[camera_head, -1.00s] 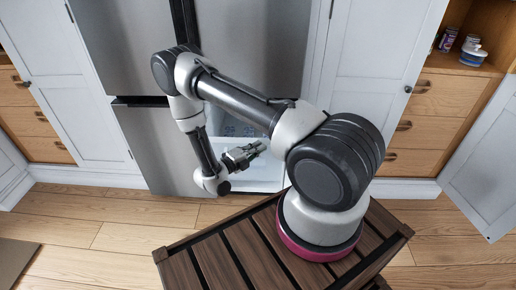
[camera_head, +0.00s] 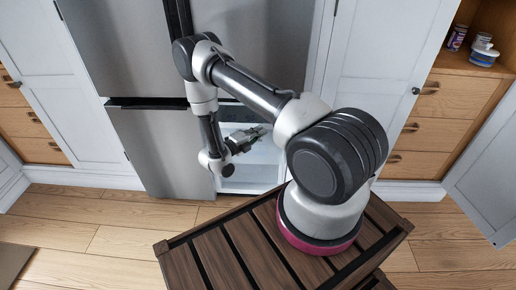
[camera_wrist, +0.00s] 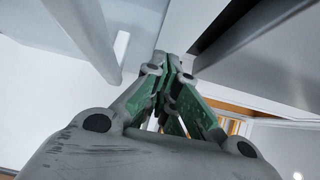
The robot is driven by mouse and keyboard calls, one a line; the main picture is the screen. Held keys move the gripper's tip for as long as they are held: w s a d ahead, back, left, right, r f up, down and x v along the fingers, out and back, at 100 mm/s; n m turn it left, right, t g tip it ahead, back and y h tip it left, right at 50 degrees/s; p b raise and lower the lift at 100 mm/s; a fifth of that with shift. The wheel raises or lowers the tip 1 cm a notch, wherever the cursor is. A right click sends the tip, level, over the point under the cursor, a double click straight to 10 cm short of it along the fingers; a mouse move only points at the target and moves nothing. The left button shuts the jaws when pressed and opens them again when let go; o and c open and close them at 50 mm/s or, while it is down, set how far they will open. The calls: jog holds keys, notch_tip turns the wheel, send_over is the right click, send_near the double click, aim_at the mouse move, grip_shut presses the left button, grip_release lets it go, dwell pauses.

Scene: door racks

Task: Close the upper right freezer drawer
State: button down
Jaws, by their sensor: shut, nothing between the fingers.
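The steel fridge-freezer (camera_head: 120,45) stands ahead of me. In its lower right part, the freezer compartment (camera_head: 262,172) is open, with a white interior. White drawer parts show there behind my arm; I cannot tell how far out the upper drawer is. My gripper (camera_head: 262,131) is shut and empty in front of the upper part of this opening. In the wrist view my gripper (camera_wrist: 178,62) points up the picture, its green-sided fingers together. A white panel (camera_wrist: 60,85) with a pale bar lies to its left. I cannot tell whether the fingertips touch anything.
The lower left freezer door (camera_head: 160,150) is shut. White cabinet doors (camera_head: 375,70) flank the fridge; one (camera_head: 487,185) stands open at the far right. Wooden drawers (camera_head: 425,120) are at right. The wooden floor (camera_head: 110,215) is clear before the fridge.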

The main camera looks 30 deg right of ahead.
jog(key=w+d, duration=0.7)
jog(key=w, duration=0.4)
jog(key=shift+d, duration=0.2)
jog(key=shift+s, duration=0.1)
